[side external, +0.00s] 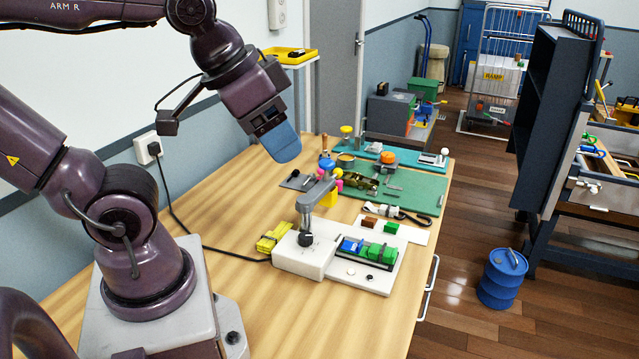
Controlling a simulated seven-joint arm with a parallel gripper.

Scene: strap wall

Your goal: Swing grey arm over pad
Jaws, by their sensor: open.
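A grey arm (316,194) stands on a short post on a white base unit (300,262) on the wooden table. It points up and to the right in the picture, away from the front of the unit. A dark tray section (352,284) on the unit's right holds blue and green blocks (369,250). I cannot tell for certain which surface is the pad. My gripper (283,146), with blue fingers, hangs above the table, up and left of the grey arm and apart from it. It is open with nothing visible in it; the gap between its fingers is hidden.
Yellow pieces (272,238) lie left of the unit. A white sheet (408,234) with brown and green blocks, a strap and a green mat (425,190) lie beyond. A black cable runs along the table; its left part is clear.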

